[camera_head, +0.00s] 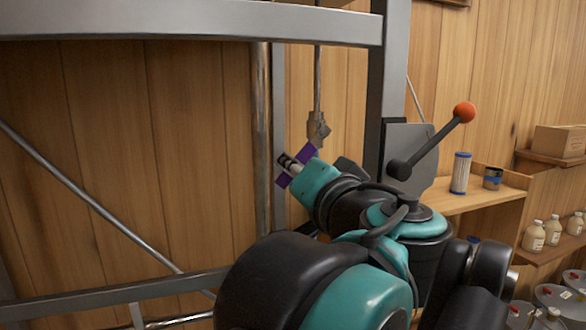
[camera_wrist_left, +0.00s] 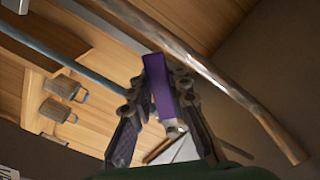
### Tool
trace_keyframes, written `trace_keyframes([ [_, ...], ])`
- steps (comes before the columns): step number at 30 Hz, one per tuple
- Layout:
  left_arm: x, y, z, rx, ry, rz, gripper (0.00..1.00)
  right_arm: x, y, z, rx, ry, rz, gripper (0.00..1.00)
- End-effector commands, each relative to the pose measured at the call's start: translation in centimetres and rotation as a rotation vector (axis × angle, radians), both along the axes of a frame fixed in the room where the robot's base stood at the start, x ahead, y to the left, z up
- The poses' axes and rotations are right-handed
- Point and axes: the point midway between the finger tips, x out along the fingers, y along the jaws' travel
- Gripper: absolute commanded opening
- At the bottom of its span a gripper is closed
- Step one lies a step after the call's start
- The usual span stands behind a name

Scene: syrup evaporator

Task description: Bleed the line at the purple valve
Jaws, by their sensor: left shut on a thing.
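The purple valve handle (camera_head: 308,151) shows on both sides of my left gripper (camera_head: 292,168), beneath a thin vertical pipe with a metal fitting (camera_head: 317,127). In the left wrist view the purple handle (camera_wrist_left: 158,84) stands between the two fingers of my left gripper (camera_wrist_left: 161,100), which are shut on it. The handle's lower end and the valve body are largely hidden by the gripper and wrist. I cannot see any liquid coming out. My right gripper is not in view.
A lever with an orange ball (camera_head: 464,112) sticks up right of my left arm, near a grey metal post (camera_head: 390,65). A grey beam (camera_head: 190,20) crosses above. A shelf (camera_head: 480,198) at right holds a white-and-blue cylinder (camera_head: 460,173) and a dark can (camera_head: 492,179).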

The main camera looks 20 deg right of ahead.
Motion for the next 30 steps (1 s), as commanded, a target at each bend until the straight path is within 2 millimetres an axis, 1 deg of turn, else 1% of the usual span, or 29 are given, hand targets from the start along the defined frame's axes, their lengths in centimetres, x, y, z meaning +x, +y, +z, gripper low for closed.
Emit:
trace_keyframes([
  [1,0.0,0.0,0.0,0.000,0.000,0.000,0.22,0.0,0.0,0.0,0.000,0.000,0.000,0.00],
  [2,0.0,0.0,0.0,0.001,0.000,0.000,0.30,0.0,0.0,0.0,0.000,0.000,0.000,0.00],
  [3,0.0,0.0,0.0,0.001,0.000,0.000,0.40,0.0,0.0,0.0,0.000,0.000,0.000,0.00],
  [11,0.0,0.0,0.0,0.001,0.000,0.000,0.40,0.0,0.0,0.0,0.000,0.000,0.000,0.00],
  [14,-0.4,-0.1,0.0,0.001,0.000,-0.001,0.40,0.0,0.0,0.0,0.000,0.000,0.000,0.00],
  [17,-1.6,-0.2,0.0,0.001,-0.001,-0.004,0.40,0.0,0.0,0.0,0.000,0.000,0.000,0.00],
  [27,-8.8,-0.5,0.0,0.001,0.000,-0.006,0.40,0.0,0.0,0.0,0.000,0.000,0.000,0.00],
  [30,-10.4,-0.5,0.0,0.001,0.000,-0.004,0.40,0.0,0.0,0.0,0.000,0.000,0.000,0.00],
])
